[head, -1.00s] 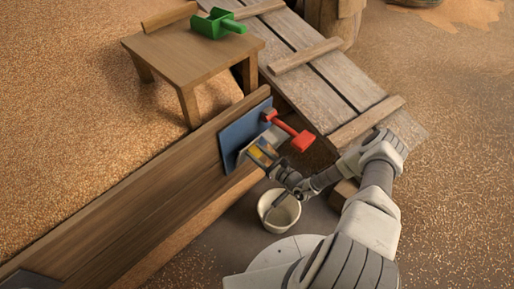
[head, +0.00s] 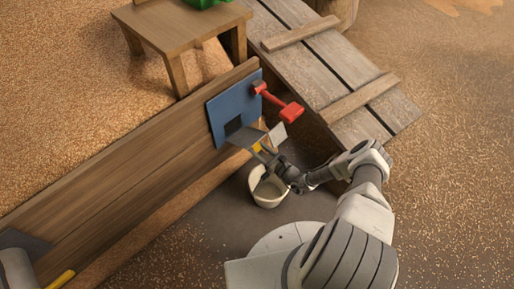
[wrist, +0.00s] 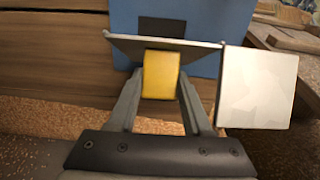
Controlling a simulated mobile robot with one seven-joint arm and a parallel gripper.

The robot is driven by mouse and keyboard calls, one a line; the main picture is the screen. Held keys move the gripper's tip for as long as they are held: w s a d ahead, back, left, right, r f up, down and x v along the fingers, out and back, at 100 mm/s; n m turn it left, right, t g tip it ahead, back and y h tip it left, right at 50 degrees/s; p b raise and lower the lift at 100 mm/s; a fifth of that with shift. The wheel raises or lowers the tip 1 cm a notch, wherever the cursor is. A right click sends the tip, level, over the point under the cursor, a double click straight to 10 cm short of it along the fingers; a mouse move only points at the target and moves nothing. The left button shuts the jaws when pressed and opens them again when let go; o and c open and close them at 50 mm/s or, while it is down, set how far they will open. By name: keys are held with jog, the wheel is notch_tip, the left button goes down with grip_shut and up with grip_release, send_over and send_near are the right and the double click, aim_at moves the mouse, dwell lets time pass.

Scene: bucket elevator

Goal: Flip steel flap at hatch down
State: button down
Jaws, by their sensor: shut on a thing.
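A blue plate (head: 218,108) is fixed on the wooden wall, with a dark square hatch opening (head: 233,126) in it. The grey steel flap (head: 245,139) sticks out from the plate just below the opening. In the wrist view the flap (wrist: 165,45) shows nearly edge-on. A yellow grip piece (wrist: 161,75) sits at its near side. My gripper (wrist: 158,88) is shut on the yellow piece, one finger on each side. In the head view my gripper (head: 265,151) is small and partly hidden by the flap.
A pale square plate (wrist: 258,87) stands close right of my gripper. A red lever (head: 278,101) juts out above the flap. A white bucket (head: 268,190) stands below my gripper. A plank ramp (head: 325,65) is behind, and a wooden table (head: 180,30) stands beyond the wall.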

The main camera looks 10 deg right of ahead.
jog(key=shift+s+f, duration=0.2)
jog(key=shift+f, duration=0.9)
jog(key=shift+w+f, duration=0.15)
jog(key=shift+f, duration=1.05)
jog(key=shift+c, duration=1.6)
grip_release()
jog(key=shift+d, duration=0.1)
